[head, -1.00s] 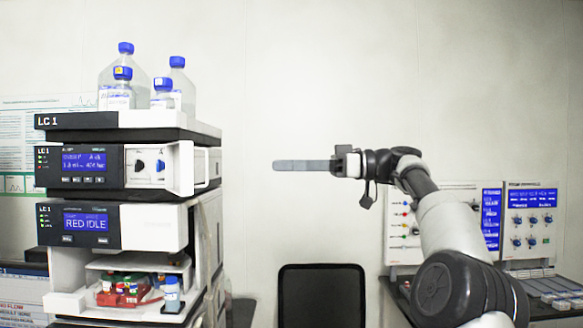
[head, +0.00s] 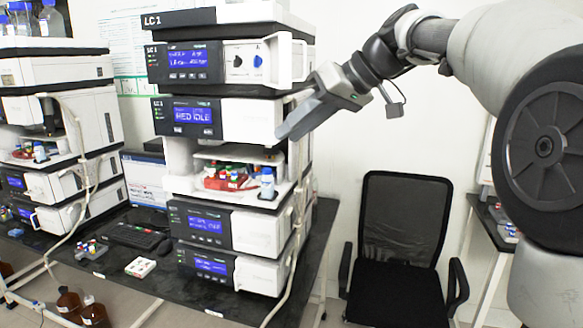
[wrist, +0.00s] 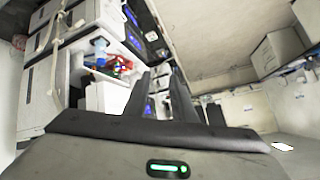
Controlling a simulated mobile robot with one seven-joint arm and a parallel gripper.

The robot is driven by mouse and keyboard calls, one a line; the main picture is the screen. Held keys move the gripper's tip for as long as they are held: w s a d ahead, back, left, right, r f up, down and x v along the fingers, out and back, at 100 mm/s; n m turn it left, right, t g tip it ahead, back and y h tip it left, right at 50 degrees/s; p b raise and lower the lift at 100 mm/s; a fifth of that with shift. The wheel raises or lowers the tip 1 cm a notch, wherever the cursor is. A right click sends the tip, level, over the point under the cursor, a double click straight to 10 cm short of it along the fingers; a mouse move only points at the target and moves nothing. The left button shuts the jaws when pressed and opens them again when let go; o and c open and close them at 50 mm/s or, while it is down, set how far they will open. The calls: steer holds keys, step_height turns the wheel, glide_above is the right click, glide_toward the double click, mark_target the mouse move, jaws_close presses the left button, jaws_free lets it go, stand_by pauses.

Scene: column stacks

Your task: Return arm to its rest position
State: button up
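My arm reaches in from the right of the head view. My gripper (head: 290,130) points down and left, and its fingers are close to the right side of the LC 1 column stack (head: 222,115); I cannot tell whether they touch it. In the wrist view the two dark fingers of my gripper (wrist: 160,80) stand apart with a gap between them. Nothing shows held between them.
A black office chair (head: 400,235) stands below my arm. The stack's open bay holds small coloured vials (head: 228,178) and a blue-capped bottle (head: 267,183). Another stack (head: 60,100) stands at the left. Bare wall lies behind the chair.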

steer(key=s+d+f+m+h+p, duration=0.1)
steer(key=s+d+f+m+h, duration=0.3)
steer(key=s+f, duration=0.6)
steer(key=s+d+f+m+t+h+p, duration=0.1)
steer(key=s+d+f+m+h, duration=0.3)
steer(key=s, duration=1.3)
steer(key=d+f, duration=0.4)
steer(key=f, duration=0.2)
steer(key=shift+s+h, duration=0.2)
steer(key=shift+h, duration=0.2)
